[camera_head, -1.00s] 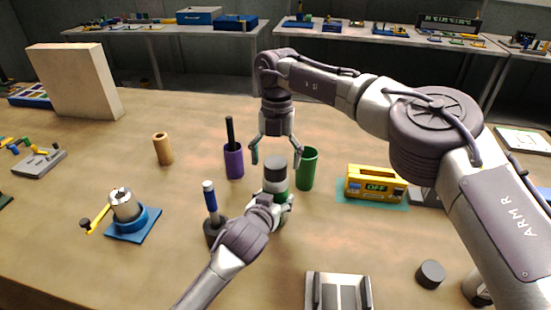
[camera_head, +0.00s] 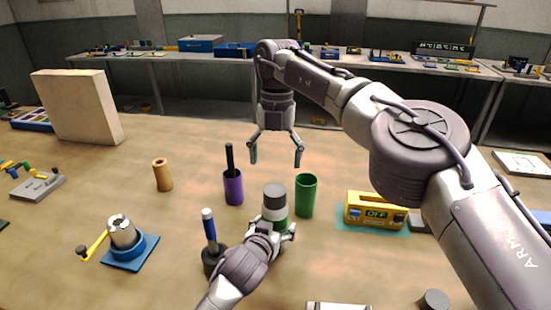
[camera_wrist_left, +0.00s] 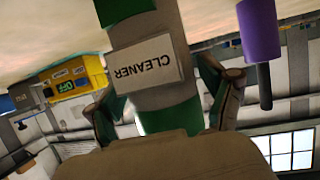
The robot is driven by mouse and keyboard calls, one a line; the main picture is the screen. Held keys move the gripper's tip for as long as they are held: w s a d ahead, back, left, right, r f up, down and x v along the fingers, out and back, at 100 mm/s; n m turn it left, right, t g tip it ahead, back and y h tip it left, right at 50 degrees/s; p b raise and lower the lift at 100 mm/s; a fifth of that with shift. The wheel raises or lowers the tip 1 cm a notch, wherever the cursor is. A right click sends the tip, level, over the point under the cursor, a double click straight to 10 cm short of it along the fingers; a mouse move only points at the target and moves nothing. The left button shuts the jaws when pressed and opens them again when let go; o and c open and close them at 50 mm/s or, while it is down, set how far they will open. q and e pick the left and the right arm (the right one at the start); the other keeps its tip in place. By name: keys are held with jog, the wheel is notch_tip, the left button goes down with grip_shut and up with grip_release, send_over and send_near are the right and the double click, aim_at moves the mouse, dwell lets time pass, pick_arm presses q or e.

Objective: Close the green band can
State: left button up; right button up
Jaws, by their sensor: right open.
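In the left wrist view the can (camera_wrist_left: 150,60) carries an upside-down "CLEANER" label. My left gripper (camera_head: 270,235) has its fingers on both sides of the can's lower part and looks shut on it; in the wrist view its fingers (camera_wrist_left: 160,98) flank the can. My right gripper (camera_head: 276,158) is open and empty, above and behind the can, pointing down, clear of the cap.
A green cup (camera_head: 306,195) stands close right of the can, a purple holder (camera_head: 233,187) to its left and a blue-handled tool (camera_head: 209,228) at front left. A yellow device (camera_head: 375,209) is farther right. A dark round piece (camera_head: 435,299) lies at front right.

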pick_arm(q)
jog(key=shift+o, duration=0.4)
jog(key=shift+s, duration=0.15)
jog(key=v, duration=1.1)
jog(key=shift+s+r, duration=0.2)
jog(key=shift+s, duration=0.15)
jog(key=shift+a, duration=0.1)
